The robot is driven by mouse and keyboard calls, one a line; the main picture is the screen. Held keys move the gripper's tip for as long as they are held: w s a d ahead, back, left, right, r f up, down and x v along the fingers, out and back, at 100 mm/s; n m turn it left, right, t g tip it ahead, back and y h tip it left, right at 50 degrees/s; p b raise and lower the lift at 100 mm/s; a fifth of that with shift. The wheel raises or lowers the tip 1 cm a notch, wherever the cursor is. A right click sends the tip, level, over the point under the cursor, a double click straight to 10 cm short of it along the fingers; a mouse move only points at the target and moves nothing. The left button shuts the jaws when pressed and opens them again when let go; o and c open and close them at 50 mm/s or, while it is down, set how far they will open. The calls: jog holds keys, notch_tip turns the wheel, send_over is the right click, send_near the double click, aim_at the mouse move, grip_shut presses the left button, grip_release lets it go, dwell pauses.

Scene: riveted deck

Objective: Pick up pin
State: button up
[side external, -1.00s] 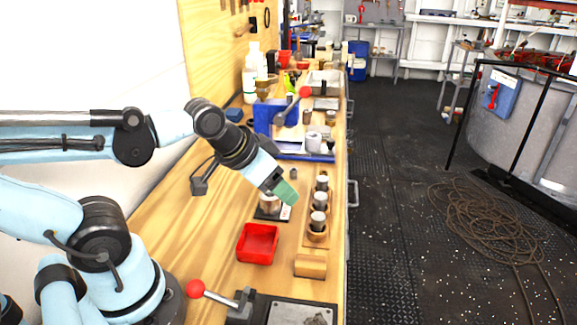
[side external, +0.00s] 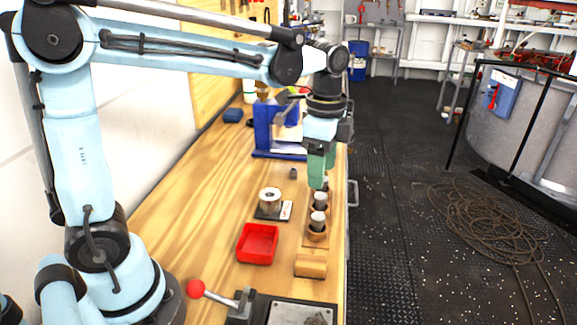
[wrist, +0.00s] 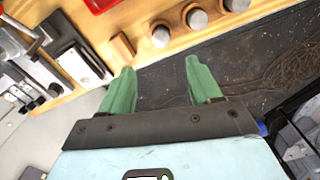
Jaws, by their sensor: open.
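Several grey cylindrical pins stand upright in a wooden holder (side external: 317,238) along the bench's right edge. The nearest pin (side external: 319,217) and the middle pin (side external: 321,198) show clearly; the far one is largely hidden behind my gripper (side external: 316,184). In the wrist view, the pins show as round grey tops, one at upper middle (wrist: 160,37), one right of it (wrist: 196,18) and one at the top edge (wrist: 236,4). My gripper (wrist: 160,65) has green fingers, spread apart with nothing between them. It points down over the far end of the holder. I cannot tell its exact height.
A red tray (side external: 258,243) and a metal ring on a dark base (side external: 270,199) lie left of the holder. A wooden block (side external: 311,266) sits in front. A blue stand (side external: 265,128) is behind. A red-knobbed lever (side external: 196,288) is at the near edge.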

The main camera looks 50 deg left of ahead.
aim_at(318, 215)
jog(key=shift+a+f, duration=0.1)
jog(key=shift+f, duration=5.8)
grip_shut()
jog(key=shift+r, duration=0.1)
